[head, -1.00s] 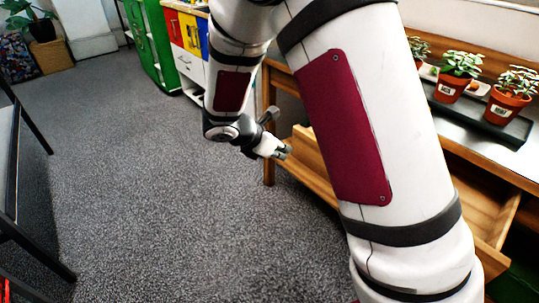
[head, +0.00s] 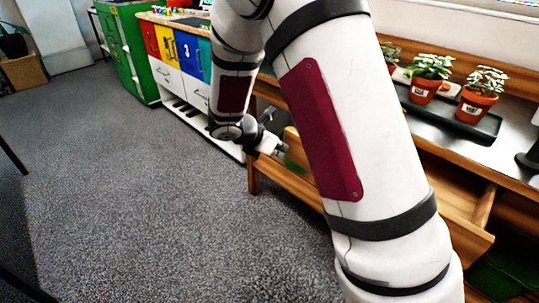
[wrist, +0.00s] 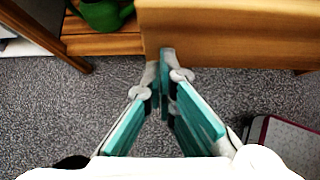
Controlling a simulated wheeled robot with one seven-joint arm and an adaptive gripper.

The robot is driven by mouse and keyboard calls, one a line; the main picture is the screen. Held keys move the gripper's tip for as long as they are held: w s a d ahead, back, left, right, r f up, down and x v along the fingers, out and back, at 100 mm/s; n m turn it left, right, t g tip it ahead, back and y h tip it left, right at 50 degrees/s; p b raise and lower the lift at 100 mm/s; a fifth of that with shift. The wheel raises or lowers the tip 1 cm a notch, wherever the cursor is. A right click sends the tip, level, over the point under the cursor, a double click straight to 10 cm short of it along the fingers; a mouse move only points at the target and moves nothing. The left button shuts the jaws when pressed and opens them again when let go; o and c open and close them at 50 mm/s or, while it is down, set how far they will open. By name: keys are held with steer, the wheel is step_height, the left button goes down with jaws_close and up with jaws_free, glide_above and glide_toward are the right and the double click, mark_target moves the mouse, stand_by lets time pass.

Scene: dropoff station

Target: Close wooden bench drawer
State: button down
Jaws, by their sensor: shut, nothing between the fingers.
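The wooden bench (head: 465,165) stands at the right in the head view. Its drawer (head: 468,232) is pulled out, with its middle hidden behind my arm. In the wrist view the drawer's plain wooden front (wrist: 235,35) spans the top right. My gripper (head: 284,149) is at the drawer's left end in the head view. Its fingertips (wrist: 167,58) are together and empty, at the lower edge of the wooden front near its left end in the wrist view. I cannot tell whether they touch it.
Potted plants (head: 428,78) stand on a black tray (head: 460,118) on the bench. A green watering can (wrist: 104,14) sits left of the drawer front. A cabinet with coloured drawers (head: 178,50) stands behind. Grey carpet (head: 130,210) at the left is clear.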

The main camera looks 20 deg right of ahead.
steer(key=w+d+p, duration=0.1)
steer(key=w+d, duration=0.1)
steer(key=d, duration=0.5)
steer(key=w+d+p, duration=0.1)
steer(key=w+d, duration=0.2)
steer(key=d, duration=0.4)
steer(key=w+d+p, duration=0.1)
steer(key=w+d, duration=0.1)
steer(key=d, duration=0.5)
steer(key=shift+w, duration=0.25)
steer(key=shift+r, duration=0.1)
